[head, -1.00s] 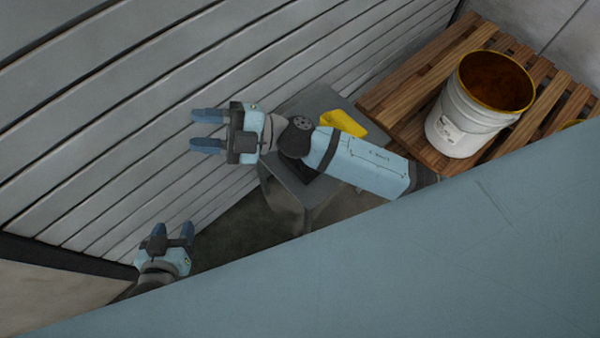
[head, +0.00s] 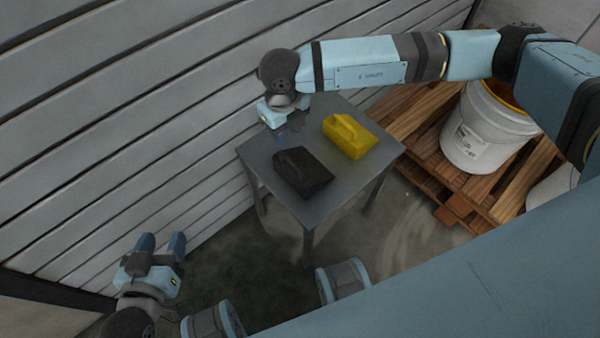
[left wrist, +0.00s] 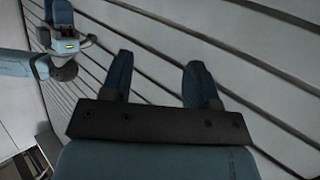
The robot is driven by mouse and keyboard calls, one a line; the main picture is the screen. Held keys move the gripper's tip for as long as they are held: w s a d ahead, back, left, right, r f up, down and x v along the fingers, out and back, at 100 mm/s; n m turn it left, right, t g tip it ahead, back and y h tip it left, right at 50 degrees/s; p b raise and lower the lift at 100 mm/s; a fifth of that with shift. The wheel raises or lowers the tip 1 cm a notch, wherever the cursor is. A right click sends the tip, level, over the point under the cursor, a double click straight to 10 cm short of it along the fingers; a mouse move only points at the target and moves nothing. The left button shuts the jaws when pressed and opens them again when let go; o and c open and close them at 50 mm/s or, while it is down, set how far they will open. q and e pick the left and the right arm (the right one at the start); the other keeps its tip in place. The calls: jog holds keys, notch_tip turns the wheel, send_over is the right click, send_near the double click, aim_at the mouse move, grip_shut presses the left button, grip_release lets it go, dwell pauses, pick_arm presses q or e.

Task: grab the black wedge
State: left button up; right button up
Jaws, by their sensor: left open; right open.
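The black wedge (head: 303,172) lies on a small grey table (head: 345,188) in the head view, with a yellow wedge (head: 350,137) behind it to the right. My right gripper (head: 291,130) points down at the table's back left, behind the black wedge and apart from it; its fingers are partly hidden and hold nothing visible. My left gripper (head: 161,243) is open and empty at the lower left, well away from the table. In the left wrist view its two fingers (left wrist: 160,82) stand apart before the wall, and my right gripper (left wrist: 58,14) shows at upper left.
A slatted grey wall (head: 130,120) runs along the left behind the table. A wooden pallet (head: 425,140) with a white bucket (head: 487,130) stands to the right. The floor (head: 250,265) in front of the table is clear.

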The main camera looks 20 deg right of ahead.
aim_at(291, 160)
notch_tip(291, 160, down, 7)
jog(key=shift+r+b, duration=0.1)
jog(key=shift+b, duration=0.5)
jog(key=shift+s+d+f, duration=0.1)
jog(key=shift+s+f, duration=0.1)
jog(key=shift+f, duration=0.25)
jog(key=f, duration=0.1)
jog(key=f+b, duration=0.1)
jog(key=f, duration=0.1)
jog(key=shift+s+d+f+b, duration=0.25)
jog(key=shift+s+f+b, duration=0.05)
jog(key=shift+s, duration=0.05)
jog(key=shift+f, duration=0.4)
grip_shut()
pick_arm(q)
jog(key=r+t, duration=0.1)
jog(key=w+d+r+h, duration=0.1)
jog(key=r, duration=0.1)
jog(key=d+r+t+h, duration=0.1)
jog(key=r, duration=0.1)
jog(key=shift+w+d+r+t, duration=0.1)
jog(key=shift+w+d+t, duration=0.05)
jog(key=shift+d+t, duration=0.15)
jog(key=shift+r, duration=0.2)
pick_arm(e)
jog(key=shift+r, duration=0.1)
